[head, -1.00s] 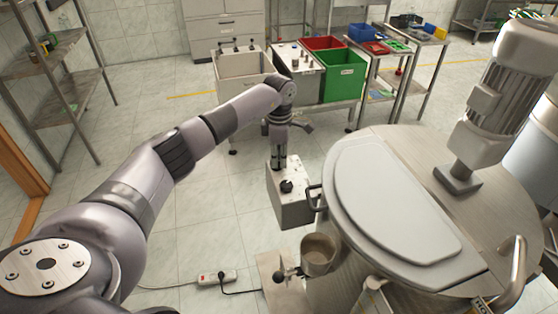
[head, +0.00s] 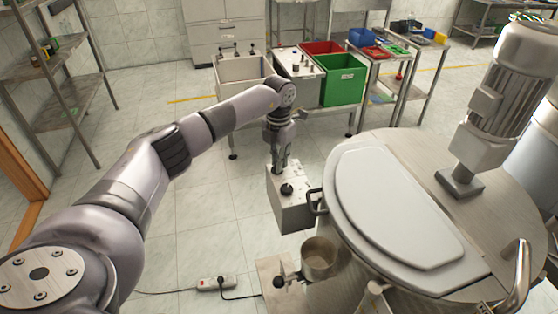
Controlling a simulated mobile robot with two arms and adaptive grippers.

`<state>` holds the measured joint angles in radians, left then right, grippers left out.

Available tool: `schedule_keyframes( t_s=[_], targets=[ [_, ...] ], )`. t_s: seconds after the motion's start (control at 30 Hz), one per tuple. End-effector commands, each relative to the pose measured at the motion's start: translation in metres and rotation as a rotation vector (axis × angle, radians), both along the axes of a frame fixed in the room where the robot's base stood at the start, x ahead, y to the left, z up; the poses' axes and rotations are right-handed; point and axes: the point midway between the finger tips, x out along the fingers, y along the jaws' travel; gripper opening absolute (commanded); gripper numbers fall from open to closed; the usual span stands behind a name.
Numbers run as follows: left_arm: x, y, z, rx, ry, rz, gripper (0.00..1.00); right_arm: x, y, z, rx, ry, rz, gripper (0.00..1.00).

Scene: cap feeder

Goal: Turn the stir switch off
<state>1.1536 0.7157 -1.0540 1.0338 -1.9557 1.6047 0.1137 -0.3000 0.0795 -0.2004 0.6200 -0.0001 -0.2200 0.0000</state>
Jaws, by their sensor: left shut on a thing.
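A grey control box (head: 293,213) stands at the left side of the large round steel vessel (head: 420,290). A black round knob (head: 287,189) shows on its sloped top face. My left gripper (head: 280,168) points down at the far part of that face, just behind the black knob. Its fingers are shut on a small part there, apparently the stir switch, which they hide; its position cannot be told. The black knob is clear of the fingers. My right gripper is not in view.
The vessel carries a pale lid (head: 390,205), a motor (head: 505,85) and a handle beside the box. A small cup (head: 318,258) hangs in front. Behind are a sink and a green bin (head: 343,86). A power strip (head: 216,284) lies on the floor at left.

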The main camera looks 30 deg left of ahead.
Motion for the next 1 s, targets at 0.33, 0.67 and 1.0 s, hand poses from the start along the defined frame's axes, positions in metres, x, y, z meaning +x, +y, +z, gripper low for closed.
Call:
schedule_keyframes(
  t_s=[0.33,0.67,1.0],
  targets=[
    [0.0015,0.0022,0.0025,0.0,-0.006,0.171,0.0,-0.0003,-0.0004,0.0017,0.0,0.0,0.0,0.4],
    [0.0016,0.0025,0.0027,0.001,-0.006,0.214,0.0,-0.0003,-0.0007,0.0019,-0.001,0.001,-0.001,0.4],
    [0.0017,0.0027,0.0029,0.0,-0.007,0.214,0.13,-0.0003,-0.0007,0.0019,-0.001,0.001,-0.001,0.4]
  ],
)
